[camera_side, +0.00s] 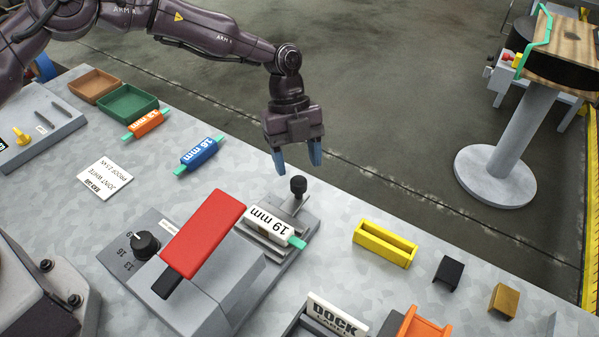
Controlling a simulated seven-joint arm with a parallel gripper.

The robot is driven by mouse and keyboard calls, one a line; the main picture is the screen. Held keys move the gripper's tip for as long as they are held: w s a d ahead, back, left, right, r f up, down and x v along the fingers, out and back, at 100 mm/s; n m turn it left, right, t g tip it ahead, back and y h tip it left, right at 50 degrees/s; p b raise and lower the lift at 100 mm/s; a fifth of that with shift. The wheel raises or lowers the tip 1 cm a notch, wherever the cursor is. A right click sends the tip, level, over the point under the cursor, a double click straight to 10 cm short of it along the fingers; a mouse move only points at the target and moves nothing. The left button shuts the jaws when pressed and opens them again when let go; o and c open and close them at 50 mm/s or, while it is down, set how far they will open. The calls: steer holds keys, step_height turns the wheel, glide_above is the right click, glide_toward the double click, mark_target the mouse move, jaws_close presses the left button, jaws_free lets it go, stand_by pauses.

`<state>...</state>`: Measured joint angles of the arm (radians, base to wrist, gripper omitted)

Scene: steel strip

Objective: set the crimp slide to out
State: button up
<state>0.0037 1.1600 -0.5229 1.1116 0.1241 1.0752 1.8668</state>
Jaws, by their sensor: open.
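The crimp slide (264,244) is a grey carriage on a rail beside the grey press with the red lever (205,235). Its upright black knob (298,186) stands at the upper right end, towards the table edge. A white block marked 19 mm (268,227), with green ends, sits on the slide. My gripper (299,167) points down with its blue fingers apart and empty. In the picture its fingertips are just above the knob, one to either side; I cannot tell the exact gap. No in or out marking on the slide is readable.
The press has a black dial (145,244) marked 13, 16 and 19. A blue 16 mm block (199,155) and an orange block (147,123) lie to the left. A yellow holder (385,245) stands to the right. The table edge runs close behind the knob.

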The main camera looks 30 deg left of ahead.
steer(key=v, duration=0.9)
